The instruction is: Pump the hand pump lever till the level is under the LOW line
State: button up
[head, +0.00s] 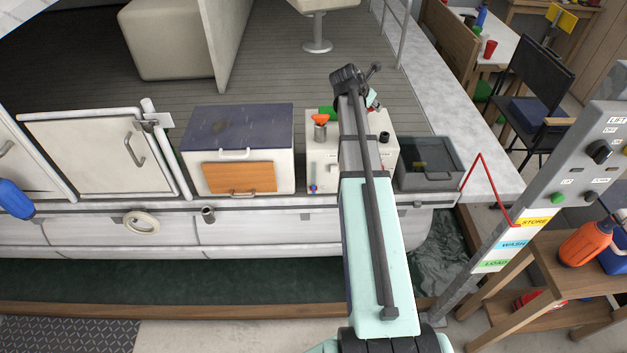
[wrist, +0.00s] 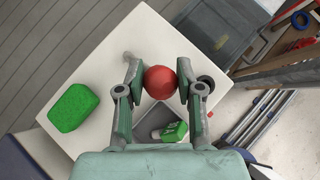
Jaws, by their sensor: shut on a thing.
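A red ball knob (wrist: 160,82), which looks like the end of the pump lever, sits between the two fingers of my gripper (wrist: 159,75) in the wrist view. The fingers are shut on it from both sides. The rest of the lever is hidden. In the head view my gripper (head: 373,99) shows only partly behind my arm, above the white cabinet (head: 323,153) on the boat's side deck. A small red-and-blue upright piece (head: 313,183) is on the cabinet's lower left; it may be the level gauge. I cannot read a LOW line or level.
On the cabinet top are a green block (wrist: 73,108), a black knob (wrist: 206,84) and a green-and-white item (wrist: 173,131). An orange-topped item (head: 320,121) stands at its left. A grey bin (head: 430,165) is to the right, a dark-lidded box (head: 238,135) to the left.

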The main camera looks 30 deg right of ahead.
jog(key=shift+w+d+r, duration=0.55)
jog(key=shift+w+r, duration=0.15)
jog(key=shift+w, duration=0.1)
grip_shut()
jog(key=shift+w+d+r, duration=0.2)
jog(key=shift+w+d, duration=0.05)
jog(key=shift+w, duration=0.25)
jog(key=shift+w+d+r, duration=0.2)
jog(key=shift+w+r, duration=0.05)
jog(key=shift+w, duration=0.3)
jog(key=shift+w+d+r, duration=0.2)
jog(key=shift+w+d, duration=0.05)
jog(key=shift+w, duration=0.25)
jog(key=shift+w+d+r, duration=0.1)
jog(key=shift+w+d, duration=0.1)
jog(key=shift+w, duration=0.35)
jog(key=shift+s+a, duration=0.1)
jog(key=shift+s, duration=0.05)
jog(key=shift+s+a+f, duration=0.2)
jog(key=shift+s+a, duration=0.05)
jog(key=shift+s, duration=0.25)
jog(key=shift+s+a+f, duration=0.2)
jog(key=shift+s+f, duration=0.05)
jog(key=shift+s, duration=0.2)
jog(key=shift+s+a+f, duration=0.2)
jog(key=shift+s+a, duration=0.05)
jog(key=shift+s, duration=0.25)
